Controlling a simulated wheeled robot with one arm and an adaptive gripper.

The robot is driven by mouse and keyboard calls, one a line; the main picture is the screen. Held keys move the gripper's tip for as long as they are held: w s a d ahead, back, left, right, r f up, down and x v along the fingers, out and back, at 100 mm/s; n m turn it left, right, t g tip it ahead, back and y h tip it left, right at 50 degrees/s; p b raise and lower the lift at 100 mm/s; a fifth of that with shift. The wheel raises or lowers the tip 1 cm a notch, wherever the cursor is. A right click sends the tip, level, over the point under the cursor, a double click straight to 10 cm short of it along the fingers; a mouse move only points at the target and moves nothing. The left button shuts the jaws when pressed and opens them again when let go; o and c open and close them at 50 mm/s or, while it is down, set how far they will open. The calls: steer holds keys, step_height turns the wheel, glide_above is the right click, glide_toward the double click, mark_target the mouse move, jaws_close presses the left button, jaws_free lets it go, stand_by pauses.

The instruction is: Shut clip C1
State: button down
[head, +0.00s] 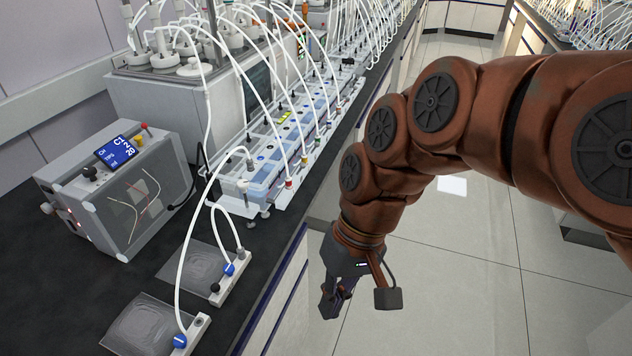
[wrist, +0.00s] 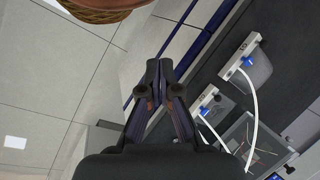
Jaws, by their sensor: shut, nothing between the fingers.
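Two white clip bars lie at the front edge of the black bench. The nearer bar (head: 198,330) carries a blue clip (head: 180,341) with a white tube. The farther bar (head: 234,283) carries a blue clip (head: 229,269) beside a black knob. Both bars also show in the wrist view, one at upper right (wrist: 239,57) and one lower (wrist: 208,98). Their labels are too small to read, so I cannot tell which is C1, nor whether either clip is shut. My gripper (head: 332,301) is shut and empty, off the bench over the aisle, to the right of the bars.
Flat grey bags (head: 150,326) lie beside the bars. A grey box with a blue display (head: 118,151) stands behind them. The aisle floor (head: 450,290) is clear.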

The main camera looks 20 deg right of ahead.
steer(key=w+a+f+y+b, duration=0.1)
steer(key=w+a+y+b, duration=0.45)
steer(key=w+b, duration=0.4)
steer(key=w+d+m+t+y+b, duration=0.15)
steer(key=w+d+y+b, duration=0.3)
steer(key=w, duration=0.55)
steer(key=w+d+f+m+t+y+b, duration=0.2)
steer(key=w+d+f+t+b, duration=0.1)
steer(key=d, duration=0.7)
steer(key=w+d+f+m+t+y+b, duration=0.2)
steer(key=w+d+t+b, duration=0.4)
steer(key=d, duration=0.5)
steer(key=shift+w+d+f+y+b, duration=0.2)
steer(key=shift+w+f+y+b, duration=0.2)
steer(key=shift+w+f+b, duration=0.55)
steer(key=shift+w+a+r, duration=0.15)
steer(key=shift+w+r, duration=0.1)
steer(key=shift+r, duration=0.15)
steer(key=b, duration=0.3)
glide_toward(303, 165)
steer(key=w+f+x, duration=0.1)
steer(key=x, duration=0.4)
steer(key=shift+w+a+r, duration=0.1)
steer(key=shift+a+r, duration=0.3)
steer(key=shift+a, duration=0.15)
